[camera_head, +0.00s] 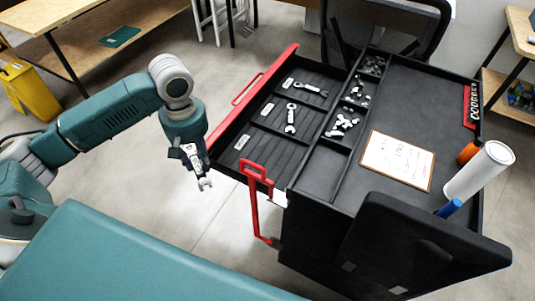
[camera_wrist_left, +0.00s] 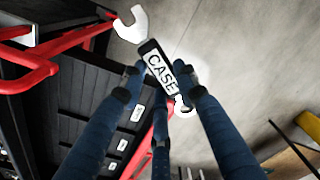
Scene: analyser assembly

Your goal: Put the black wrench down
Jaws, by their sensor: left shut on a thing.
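My left gripper (camera_head: 188,152) is shut on the black wrench and holds it in the air just left of the open drawer (camera_head: 232,158). In the left wrist view the fingers (camera_wrist_left: 158,84) close around the wrench's black handle (camera_wrist_left: 153,50), which carries a white "CASE" label; its silver open jaw sticks out past the fingers. In the head view the silver end (camera_head: 204,184) points down toward the floor. The drawer has three ridged compartments. The nearest (camera_head: 252,152) holds only a label plate; the middle one holds a silver wrench (camera_head: 291,118), the far one another wrench (camera_head: 311,89). My right gripper is out of view.
The black cart top (camera_head: 418,102) bears a clipboard (camera_head: 397,160), a white roll (camera_head: 478,171) and small-parts bins (camera_head: 341,125). Red handles (camera_head: 256,172) edge the drawers. A black chair (camera_head: 386,27) stands behind. Grey floor is open below the gripper.

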